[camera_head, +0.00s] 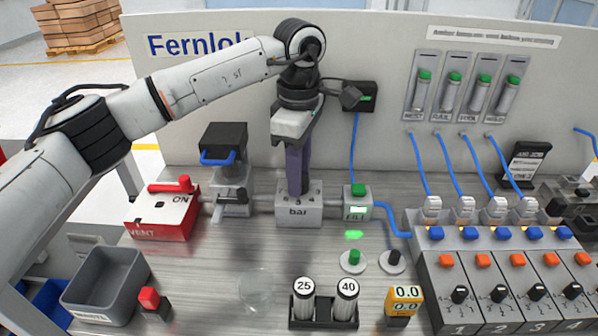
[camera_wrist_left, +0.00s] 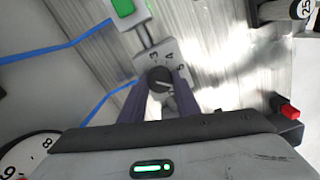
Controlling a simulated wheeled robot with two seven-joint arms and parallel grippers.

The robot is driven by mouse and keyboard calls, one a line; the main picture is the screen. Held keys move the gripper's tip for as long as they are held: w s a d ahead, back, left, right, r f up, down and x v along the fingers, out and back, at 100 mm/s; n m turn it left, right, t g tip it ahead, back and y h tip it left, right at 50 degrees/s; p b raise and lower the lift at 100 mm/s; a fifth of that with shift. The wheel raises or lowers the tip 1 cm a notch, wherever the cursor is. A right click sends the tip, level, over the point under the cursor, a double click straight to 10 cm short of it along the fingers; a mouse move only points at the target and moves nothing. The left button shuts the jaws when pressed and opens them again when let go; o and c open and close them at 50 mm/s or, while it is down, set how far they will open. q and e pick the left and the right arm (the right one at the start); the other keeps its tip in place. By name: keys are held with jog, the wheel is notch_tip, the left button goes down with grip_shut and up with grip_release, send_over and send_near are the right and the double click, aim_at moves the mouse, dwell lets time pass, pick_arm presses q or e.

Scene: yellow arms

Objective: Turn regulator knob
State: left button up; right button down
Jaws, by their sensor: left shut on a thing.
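The grey regulator block marked "bar" (camera_head: 298,212) stands on the bench in the middle, and it also shows in the left wrist view (camera_wrist_left: 150,57). Its dark round knob (camera_wrist_left: 159,76) has a light pointer line, with numbers around it on the top face. My left gripper (camera_head: 298,188) points straight down onto the regulator. In the left wrist view its purple fingers (camera_wrist_left: 165,86) are closed on either side of the knob. In the head view the fingers hide the knob. My right gripper is in neither view.
A red vent switch box (camera_head: 162,222) and a valve stand left of the regulator, a green-lit fill unit (camera_head: 357,205) to its right. A grey bin (camera_head: 105,288), weights marked 25 and 40 (camera_head: 325,310), a yellow display (camera_head: 403,303) and a switch bank (camera_head: 500,285) stand in front.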

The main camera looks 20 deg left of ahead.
pick_arm(q)
jog(key=n, duration=0.5)
jog(key=shift+r+n+p, duration=0.1)
jog(key=shift+n+p, duration=0.2)
jog(key=shift+n, duration=1.7)
jog(key=o, duration=1)
jog(key=shift+o, duration=0.2)
